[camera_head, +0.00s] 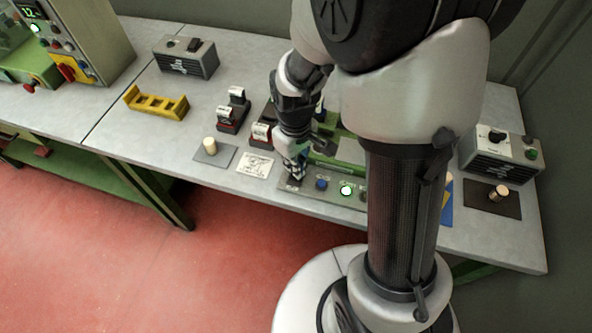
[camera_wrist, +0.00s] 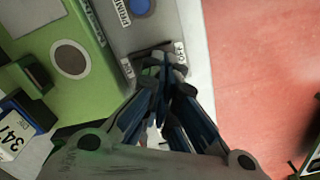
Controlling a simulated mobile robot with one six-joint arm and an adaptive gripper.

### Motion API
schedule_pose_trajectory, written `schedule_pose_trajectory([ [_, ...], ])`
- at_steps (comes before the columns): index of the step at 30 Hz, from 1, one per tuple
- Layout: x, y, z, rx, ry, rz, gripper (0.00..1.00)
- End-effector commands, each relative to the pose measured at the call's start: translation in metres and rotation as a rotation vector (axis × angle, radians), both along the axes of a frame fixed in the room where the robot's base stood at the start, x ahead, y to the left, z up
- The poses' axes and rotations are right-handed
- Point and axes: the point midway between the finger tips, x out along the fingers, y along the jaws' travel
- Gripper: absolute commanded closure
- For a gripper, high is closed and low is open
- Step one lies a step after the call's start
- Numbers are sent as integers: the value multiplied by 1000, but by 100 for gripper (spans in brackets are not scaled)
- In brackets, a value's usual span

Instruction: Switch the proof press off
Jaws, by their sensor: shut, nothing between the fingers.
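A green machine (camera_head: 345,172) stands behind my arm, with a grey control strip (camera_head: 333,194) along its front. It also shows in the wrist view (camera_wrist: 95,80); its nameplate is not readable, so I cannot tell if it is the proof press. The strip carries a blue button (camera_head: 321,184), labelled PRIME in the wrist view (camera_wrist: 140,6), and a lit green-white lamp (camera_head: 346,190). My gripper (camera_head: 296,171) is shut and empty at the strip's left end. In the wrist view its fingertips (camera_wrist: 168,68) cover a dark switch between two small labels; its position and any contact are hidden.
Left of my gripper are a cork on a grey mat (camera_head: 226,158), a printed card (camera_head: 254,165) and small red-black devices (camera_head: 232,114). A yellow rack (camera_head: 157,102) and grey switch box (camera_head: 186,58) stand farther back. Another box (camera_head: 500,152) stands right.

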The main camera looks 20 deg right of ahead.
Motion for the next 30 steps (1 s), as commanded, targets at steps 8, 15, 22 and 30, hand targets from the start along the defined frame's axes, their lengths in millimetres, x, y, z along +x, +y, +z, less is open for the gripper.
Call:
schedule_pose_trajectory([
  [8, 0, 0, -5, 0, 0, 0, 100],
  [15, 0, 0, -8, 0, 0, 0, 100],
  [22, 0, 0, -12, 0, 0, 0, 100],
  [30, 0, 0, -16, 0, 0, 0, 100],
])
